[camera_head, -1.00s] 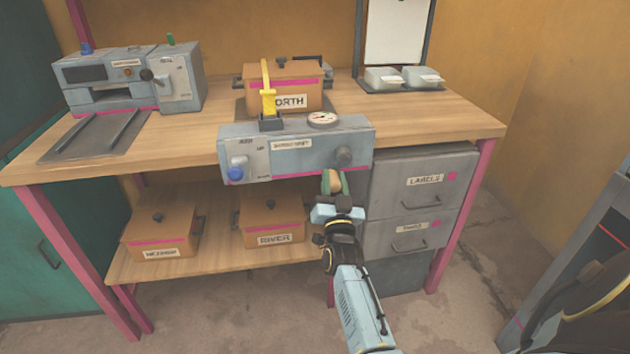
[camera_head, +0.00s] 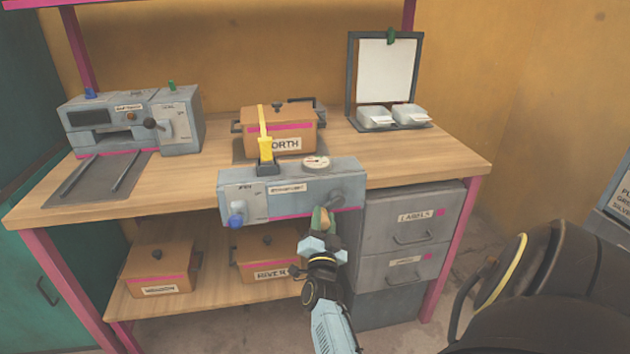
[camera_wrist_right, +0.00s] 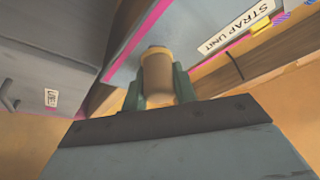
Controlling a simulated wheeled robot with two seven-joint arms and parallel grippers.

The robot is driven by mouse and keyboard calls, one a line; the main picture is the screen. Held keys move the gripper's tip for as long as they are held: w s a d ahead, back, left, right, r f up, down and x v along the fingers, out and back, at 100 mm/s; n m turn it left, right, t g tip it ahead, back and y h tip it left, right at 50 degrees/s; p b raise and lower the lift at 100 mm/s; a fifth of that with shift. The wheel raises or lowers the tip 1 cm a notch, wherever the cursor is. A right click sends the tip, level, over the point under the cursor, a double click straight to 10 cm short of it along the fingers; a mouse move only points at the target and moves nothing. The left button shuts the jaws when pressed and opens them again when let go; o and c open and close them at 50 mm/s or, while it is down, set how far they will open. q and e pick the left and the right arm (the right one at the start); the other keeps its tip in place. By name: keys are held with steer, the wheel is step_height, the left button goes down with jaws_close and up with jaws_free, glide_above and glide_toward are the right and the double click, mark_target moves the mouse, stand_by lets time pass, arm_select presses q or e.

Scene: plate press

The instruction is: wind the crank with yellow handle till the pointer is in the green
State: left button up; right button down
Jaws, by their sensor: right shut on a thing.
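The strap unit (camera_head: 290,203) is a grey box along the table's front edge. A round white gauge (camera_head: 316,162) sits on its top; its pointer and colours are too small to read. The crank hub (camera_head: 335,199) is at the right of the unit's front face. My right gripper (camera_head: 323,213), with green fingers, is shut on the crank's tan-yellow handle just below the hub. The handle (camera_wrist_right: 156,76) also shows between the fingers in the right wrist view. The crank arm is mostly hidden. My left gripper is not in view.
A yellow strap (camera_head: 264,130) runs over an orange box (camera_head: 300,128) behind the unit. A grey drawer cabinet (camera_head: 408,237) stands close to the right of my gripper. A blue knob (camera_head: 236,220) is at the unit's left. Orange boxes sit on the lower shelf (camera_head: 215,295).

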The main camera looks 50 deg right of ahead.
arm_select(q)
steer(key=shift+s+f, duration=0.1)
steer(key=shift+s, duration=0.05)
arm_select(e)
steer(key=shift+w+r, duration=0.1)
steer(key=shift+r, duration=0.1)
steer(key=c, duration=1.1)
jaws_free()
steer(key=shift+f, duration=0.1)
steer(key=shift+s+a+f, duration=0.15)
steer(key=shift+s+a, duration=0.1)
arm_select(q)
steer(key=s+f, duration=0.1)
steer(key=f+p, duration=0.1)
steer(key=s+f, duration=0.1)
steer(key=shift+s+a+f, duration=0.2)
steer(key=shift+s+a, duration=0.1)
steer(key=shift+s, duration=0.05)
arm_select(e)
steer(key=v, duration=1.2)
steer(key=shift+s+a, duration=0.15)
steer(key=shift+a, duration=0.15)
